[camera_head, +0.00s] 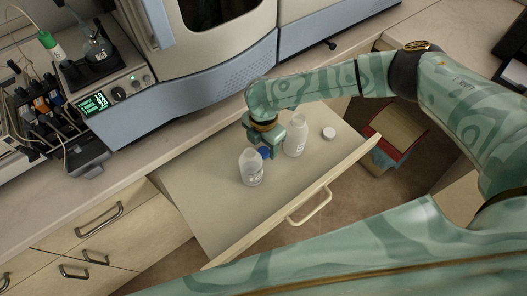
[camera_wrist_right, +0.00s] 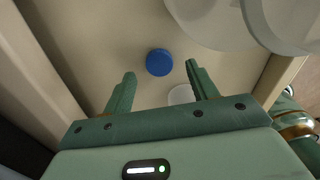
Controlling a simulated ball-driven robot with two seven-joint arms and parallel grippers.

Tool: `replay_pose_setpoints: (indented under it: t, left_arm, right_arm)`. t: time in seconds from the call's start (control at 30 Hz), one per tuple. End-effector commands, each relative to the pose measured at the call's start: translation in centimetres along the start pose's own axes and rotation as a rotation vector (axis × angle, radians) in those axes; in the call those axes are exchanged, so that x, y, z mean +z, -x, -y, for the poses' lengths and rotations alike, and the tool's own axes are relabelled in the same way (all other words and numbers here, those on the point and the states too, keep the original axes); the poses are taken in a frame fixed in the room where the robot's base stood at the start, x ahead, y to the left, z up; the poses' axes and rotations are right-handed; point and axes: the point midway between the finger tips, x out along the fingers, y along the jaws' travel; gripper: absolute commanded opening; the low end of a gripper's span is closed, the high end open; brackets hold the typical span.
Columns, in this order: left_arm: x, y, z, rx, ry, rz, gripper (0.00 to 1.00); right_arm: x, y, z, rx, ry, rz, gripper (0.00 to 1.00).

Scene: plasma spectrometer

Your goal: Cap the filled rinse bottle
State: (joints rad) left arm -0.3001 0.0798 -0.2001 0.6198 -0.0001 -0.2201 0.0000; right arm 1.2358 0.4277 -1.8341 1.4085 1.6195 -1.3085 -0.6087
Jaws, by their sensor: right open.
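Two translucent white bottles with small labels stand upright in the open drawer: a front-left bottle (camera_head: 251,170) and a back-right bottle (camera_head: 295,138). I cannot tell which one is filled. A blue cap (camera_head: 264,153) lies on the drawer floor beside the front-left bottle; in the right wrist view the blue cap (camera_wrist_right: 159,62) lies ahead of the fingertips, between their lines. A white cap (camera_head: 328,133) lies right of the bottles. My right gripper (camera_wrist_right: 160,75) is open and empty above the drawer, close to both bottles. My left gripper is out of view.
The pulled-out drawer (camera_head: 215,212) has free floor at its front left; its front panel and handle (camera_head: 310,206) bound it. The counter and spectrometer (camera_head: 215,80) stand behind. A red box (camera_head: 395,135) is on the floor to the right. White round rims crowd the right wrist view's upper right.

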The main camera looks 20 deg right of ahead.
Motion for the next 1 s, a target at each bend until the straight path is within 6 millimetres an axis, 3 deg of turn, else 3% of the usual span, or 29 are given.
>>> replay_pose_setpoints:
  t: [0.03, 0.17, 0.53, 0.57, 0.7, 1.0]
  left_arm:
    - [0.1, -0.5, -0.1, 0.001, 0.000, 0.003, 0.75]
    - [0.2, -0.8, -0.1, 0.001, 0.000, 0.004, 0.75]
    - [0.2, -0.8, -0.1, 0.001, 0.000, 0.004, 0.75]
    - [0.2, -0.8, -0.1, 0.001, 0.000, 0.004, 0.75]
    - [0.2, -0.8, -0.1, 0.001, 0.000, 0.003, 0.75]
    - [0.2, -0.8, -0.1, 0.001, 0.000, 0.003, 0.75]
  right_arm:
    - [-0.1, -1.1, 0.0, -0.003, 0.001, 0.000, 0.58]
    - [0.0, -2.2, 0.0, 0.000, 0.000, 0.000, 0.58]
    - [0.0, -2.2, 0.0, 0.000, 0.000, 0.000, 0.58]
    - [0.0, -2.2, 0.0, 0.000, 0.000, 0.000, 0.53]
    - [0.0, -2.2, 0.0, 0.000, 0.000, 0.000, 0.14]
    - [0.0, -2.2, 0.0, 0.000, 0.000, 0.000, 0.11]
